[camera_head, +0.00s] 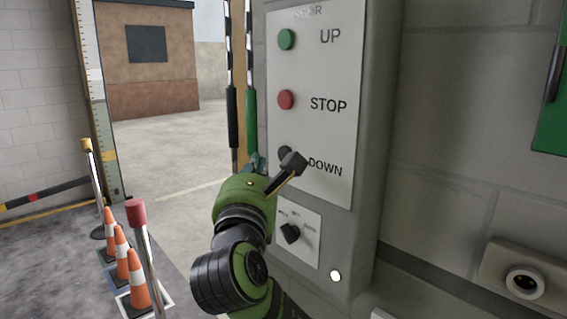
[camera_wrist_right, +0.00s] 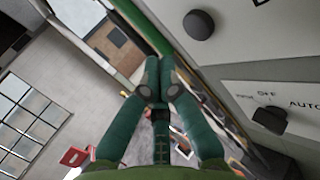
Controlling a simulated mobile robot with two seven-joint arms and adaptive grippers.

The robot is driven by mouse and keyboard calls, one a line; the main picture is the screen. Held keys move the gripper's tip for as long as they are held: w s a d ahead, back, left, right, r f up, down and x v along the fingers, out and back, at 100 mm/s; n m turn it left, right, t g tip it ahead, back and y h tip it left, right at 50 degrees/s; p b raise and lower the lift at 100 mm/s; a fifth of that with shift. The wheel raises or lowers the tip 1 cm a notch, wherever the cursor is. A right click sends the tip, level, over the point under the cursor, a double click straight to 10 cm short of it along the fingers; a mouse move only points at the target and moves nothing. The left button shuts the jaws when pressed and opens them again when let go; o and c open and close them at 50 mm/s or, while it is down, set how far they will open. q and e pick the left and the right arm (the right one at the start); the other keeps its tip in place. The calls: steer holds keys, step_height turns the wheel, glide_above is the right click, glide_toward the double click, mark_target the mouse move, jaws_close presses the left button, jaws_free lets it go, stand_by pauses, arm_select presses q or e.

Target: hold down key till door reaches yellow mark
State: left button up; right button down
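The control panel (camera_head: 345,110) has a green UP button (camera_head: 287,39), a red STOP button (camera_head: 286,99) and a dark DOWN button (camera_head: 284,151), partly hidden behind my right wrist. My right gripper (camera_head: 256,161) is left of the DOWN button, mostly hidden by its own wrist. In the wrist view its green fingers (camera_wrist_right: 159,80) come together at the tips with nothing seen between them. The DOWN button (camera_wrist_right: 199,24) is to their right, apart from them. A yellow mark (camera_head: 109,156) is on the scaled post by the doorway. The door is not clearly visible. My left gripper is not in view.
A selector knob (camera_head: 290,233) sits below the buttons; it also shows in the wrist view (camera_wrist_right: 269,120). Orange cones (camera_head: 137,280) and a red-topped post (camera_head: 137,212) stand at the lower left. Open yard lies beyond the doorway.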

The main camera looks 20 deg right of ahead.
steer(key=shift+w+d+p, duration=0.25)
steer(key=shift+d+p, duration=0.05)
steer(key=shift+d, duration=0.4)
steer(key=shift+w+d+p, duration=0.2)
steer(key=shift+d+p, duration=0.1)
steer(key=shift+d, duration=0.35)
steer(key=shift+w+d+r, duration=0.1)
stand_by(0.4)
steer(key=shift+d+p, duration=0.35)
steer(key=shift+p, duration=0.05)
steer(key=shift+w+d+p, duration=0.2)
steer(key=shift+d+p, duration=0.1)
stand_by(5.4)
